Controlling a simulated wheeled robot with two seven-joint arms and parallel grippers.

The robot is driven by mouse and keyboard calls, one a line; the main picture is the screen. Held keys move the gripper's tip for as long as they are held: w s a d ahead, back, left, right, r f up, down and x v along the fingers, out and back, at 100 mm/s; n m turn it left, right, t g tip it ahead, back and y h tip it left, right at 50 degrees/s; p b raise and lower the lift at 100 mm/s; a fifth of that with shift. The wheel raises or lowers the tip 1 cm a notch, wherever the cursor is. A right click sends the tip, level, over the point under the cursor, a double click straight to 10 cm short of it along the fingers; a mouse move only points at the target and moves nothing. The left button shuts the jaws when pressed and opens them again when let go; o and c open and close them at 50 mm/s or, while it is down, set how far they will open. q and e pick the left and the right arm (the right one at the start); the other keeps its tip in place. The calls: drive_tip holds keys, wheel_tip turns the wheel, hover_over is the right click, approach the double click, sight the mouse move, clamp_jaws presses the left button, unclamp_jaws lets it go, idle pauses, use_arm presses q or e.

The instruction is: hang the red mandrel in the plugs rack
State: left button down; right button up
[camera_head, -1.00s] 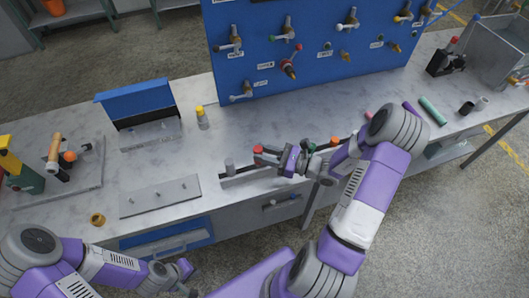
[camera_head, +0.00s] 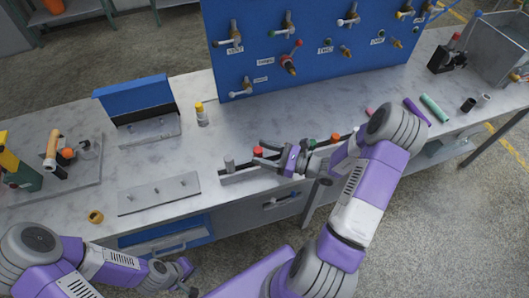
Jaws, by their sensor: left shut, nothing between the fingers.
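The red mandrel (camera_head: 258,151) stands in the plugs rack (camera_head: 240,178), a low grey strip near the front edge of the bench. Only its red top shows clearly; its lower part is small and partly hidden. My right gripper (camera_head: 267,154) is open, with its dark fingers spread close to the red mandrel. I cannot tell if they touch it. A grey plug (camera_head: 229,164) stands to the left in the rack; a green plug (camera_head: 310,144) and an orange one (camera_head: 335,138) show on the right, behind my wrist. My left gripper (camera_head: 190,277) is shut and empty, low in front of the bench.
A blue board (camera_head: 300,75) with valves stands behind. A grey plate with pegs (camera_head: 160,194), an open blue box (camera_head: 135,100) and a yellow-capped bottle (camera_head: 201,114) are to the left. Purple (camera_head: 415,112) and green (camera_head: 433,109) cylinders lie to the right.

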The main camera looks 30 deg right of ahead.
drive_tip(key=shift+s, duration=0.1)
drive_tip(key=v, duration=0.7)
drive_tip(key=shift+d+p, duration=0.2)
drive_tip(key=shift+p, duration=0.1)
drive_tip(key=shift+s, duration=0.1)
drive_tip(key=shift+f, duration=0.1)
